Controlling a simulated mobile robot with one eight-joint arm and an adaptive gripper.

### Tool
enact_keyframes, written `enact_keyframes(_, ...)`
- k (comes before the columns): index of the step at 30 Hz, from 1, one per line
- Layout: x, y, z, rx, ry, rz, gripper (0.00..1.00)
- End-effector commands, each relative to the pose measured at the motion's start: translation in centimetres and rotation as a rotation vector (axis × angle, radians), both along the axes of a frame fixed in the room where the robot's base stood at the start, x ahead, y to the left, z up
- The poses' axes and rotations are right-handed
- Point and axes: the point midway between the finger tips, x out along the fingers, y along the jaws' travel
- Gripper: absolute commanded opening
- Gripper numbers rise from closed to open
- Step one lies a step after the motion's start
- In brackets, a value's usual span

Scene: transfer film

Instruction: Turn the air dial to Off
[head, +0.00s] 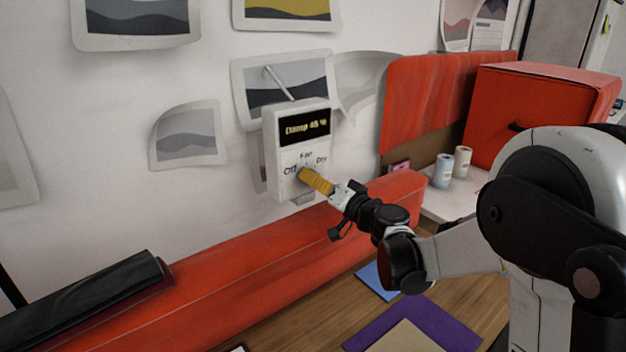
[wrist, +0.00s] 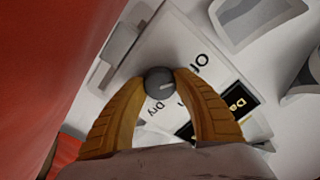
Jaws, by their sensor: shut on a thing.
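The air dial (wrist: 160,82) is a round dark grey knob on a white wall unit (head: 270,150). My gripper (head: 304,175) has its yellow fingers closed around the knob, which hides it in the head view. The wrist view shows a fingertip of my gripper (wrist: 161,80) on each side of the dial. The label Off (head: 290,170) is left of the dial, Fan (head: 306,155) above and Dry (head: 321,160) right. In the wrist view the knob's pale mark points roughly toward the display side; I cannot tell its exact setting.
The unit's black display (head: 304,127) reads about "Damp 45 %". A red padded ledge (head: 240,260) runs below the unit. Curled prints (head: 188,135) hang on the wall around it. Two small rolls (head: 452,167) and a red box (head: 535,110) stand to the right.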

Motion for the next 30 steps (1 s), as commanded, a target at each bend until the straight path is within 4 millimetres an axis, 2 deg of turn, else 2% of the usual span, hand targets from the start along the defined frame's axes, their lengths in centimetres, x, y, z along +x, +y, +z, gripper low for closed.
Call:
enact_keyframes(6, 0.0, 0.0, 0.0, -0.001, -0.001, 0.000, 0.04)
enact_keyframes(7, 0.0, 0.0, 0.0, 0.000, 0.000, 0.000, 0.37)
enact_keyframes(9, 0.0, 0.0, 0.0, 0.000, 0.000, 0.000, 0.59)
enact_keyframes(20, -0.2, -0.2, 0.0, 0.000, 0.001, -0.001, 0.59)
enact_keyframes(23, -1.2, -0.9, 0.0, 0.001, 0.000, -0.003, 0.59)
enact_keyframes(30, -5.6, -3.9, 0.0, 0.000, 0.000, -0.004, 0.59)
